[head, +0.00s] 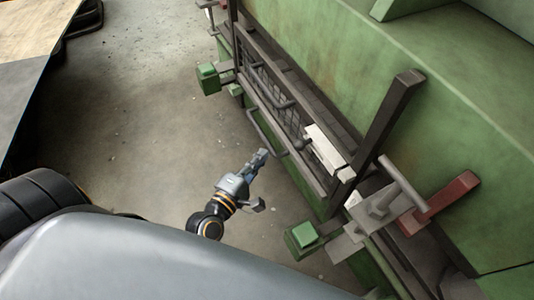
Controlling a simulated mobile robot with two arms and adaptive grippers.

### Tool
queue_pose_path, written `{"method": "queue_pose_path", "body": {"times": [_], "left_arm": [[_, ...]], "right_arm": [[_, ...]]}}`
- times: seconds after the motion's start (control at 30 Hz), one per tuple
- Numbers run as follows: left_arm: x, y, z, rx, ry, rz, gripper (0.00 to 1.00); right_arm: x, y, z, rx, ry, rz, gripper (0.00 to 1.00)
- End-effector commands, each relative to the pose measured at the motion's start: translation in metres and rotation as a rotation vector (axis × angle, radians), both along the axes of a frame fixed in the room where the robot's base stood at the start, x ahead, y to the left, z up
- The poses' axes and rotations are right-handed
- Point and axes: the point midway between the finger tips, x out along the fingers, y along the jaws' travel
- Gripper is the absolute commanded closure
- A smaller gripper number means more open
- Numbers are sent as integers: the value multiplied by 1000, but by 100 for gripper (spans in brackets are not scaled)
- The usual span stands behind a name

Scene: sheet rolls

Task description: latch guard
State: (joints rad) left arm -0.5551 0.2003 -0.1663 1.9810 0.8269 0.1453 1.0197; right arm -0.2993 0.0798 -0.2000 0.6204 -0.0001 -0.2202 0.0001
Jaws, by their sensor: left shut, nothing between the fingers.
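The guard (277,95) is a dark barred and mesh frame along the side of the green machine. A bent grey handle bar (262,131) sticks out low on its near face. A whitish block (324,148) sits at the guard's right end, next to a dark upright post (390,118); I cannot tell if it is the latch or whether it is engaged. My left gripper (263,155) is shut and empty, just below the handle bar; I cannot tell if they touch. My right gripper is out of view.
The green machine (330,55) fills the upper right. A red lever (440,204) and a grey T-shaped handle (395,190) stand right of the guard. Green boxes (302,237) and (208,78) jut out near its ends. Bare concrete floor (130,130) lies to the left.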

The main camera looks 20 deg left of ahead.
Motion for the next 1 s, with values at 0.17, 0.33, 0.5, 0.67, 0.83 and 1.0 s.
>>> {"method": "queue_pose_path", "body": {"times": [0.17, 0.33, 0.5, 0.67, 0.83, 1.0], "left_arm": [[37, -5, 1, -1, -6, 2, 100], [73, -10, -3, 0, -3, 1, 100], [73, -28, 0, -3, 3, 0, 100], [66, -42, 3, -1, 0, 0, 100], [64, -46, 3, 2, 0, 0, 100], [64, -46, 3, 2, 0, 0, 100]], "right_arm": [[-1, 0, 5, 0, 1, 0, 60], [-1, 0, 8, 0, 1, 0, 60], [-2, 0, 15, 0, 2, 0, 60], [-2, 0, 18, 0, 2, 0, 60], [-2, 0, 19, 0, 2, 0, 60], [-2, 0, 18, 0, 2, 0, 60]]}}
